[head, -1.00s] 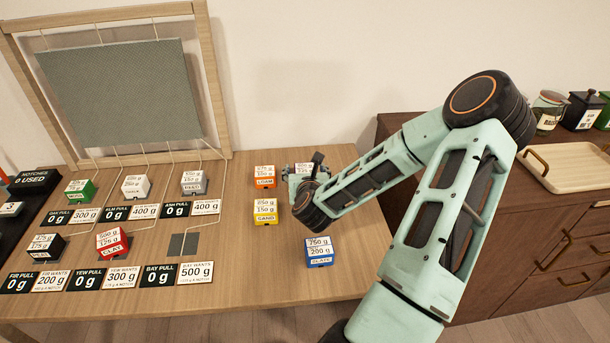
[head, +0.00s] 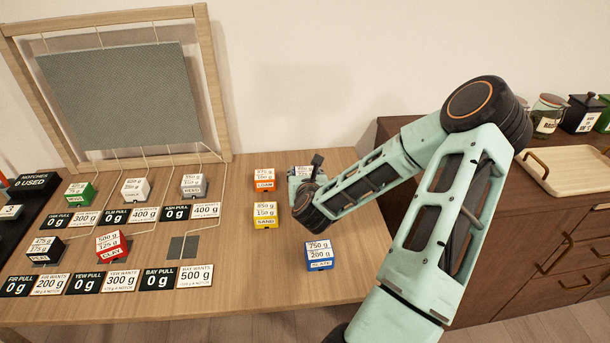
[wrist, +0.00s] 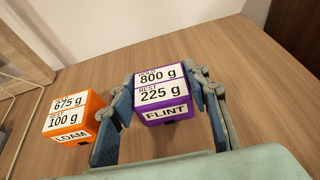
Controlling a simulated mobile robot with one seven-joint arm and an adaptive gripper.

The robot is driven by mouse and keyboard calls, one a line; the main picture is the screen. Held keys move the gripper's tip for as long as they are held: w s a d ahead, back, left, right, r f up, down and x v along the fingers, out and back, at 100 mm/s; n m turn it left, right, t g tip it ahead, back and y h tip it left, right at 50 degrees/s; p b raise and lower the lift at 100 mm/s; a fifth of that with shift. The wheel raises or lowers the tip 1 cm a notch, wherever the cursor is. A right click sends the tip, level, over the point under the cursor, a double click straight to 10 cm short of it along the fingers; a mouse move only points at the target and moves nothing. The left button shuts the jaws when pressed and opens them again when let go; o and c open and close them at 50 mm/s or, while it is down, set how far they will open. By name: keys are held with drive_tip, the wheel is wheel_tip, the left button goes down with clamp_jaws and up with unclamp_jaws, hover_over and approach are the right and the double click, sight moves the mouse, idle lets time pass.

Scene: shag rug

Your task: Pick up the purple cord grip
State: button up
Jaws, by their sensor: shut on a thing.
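The purple cord grip (wrist: 166,110) is a block labelled FLINT, with 800 g and 225 g on its white top. In the wrist view it sits between the two fingers of my gripper (wrist: 164,92), which is shut on it from both sides. In the head view my gripper (head: 301,176) is at the back right of the table, and my wrist hides most of the purple block. I cannot tell whether the block touches the table.
The orange LOAM block (head: 264,180) stands close to the left of my gripper. The yellow SAND block (head: 265,215) and blue SLATE block (head: 319,255) are nearer the front. Several corded blocks, including red CLAY (head: 111,247), are further left.

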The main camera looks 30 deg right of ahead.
sight(303, 173)
drive_tip(key=shift+r, duration=0.45)
drive_tip(key=r, duration=0.1)
drive_tip(key=r+p, duration=0.1)
drive_tip(key=r, duration=0.1)
drive_tip(key=shift+s+a+r, duration=0.25)
drive_tip(key=shift+a+r, duration=0.05)
drive_tip(key=shift+a, duration=0.1)
drive_tip(key=s+a+r+p, duration=0.3)
drive_tip(key=a+r+p, duration=0.2)
drive_tip(key=r+p, duration=0.2)
drive_tip(key=shift+s+a+p, duration=0.2)
drive_tip(key=shift+s+p, duration=0.1)
drive_tip(key=shift+p, duration=0.6)
drive_tip(key=shift+a+p, duration=0.1)
drive_tip(key=shift+p, duration=0.5)
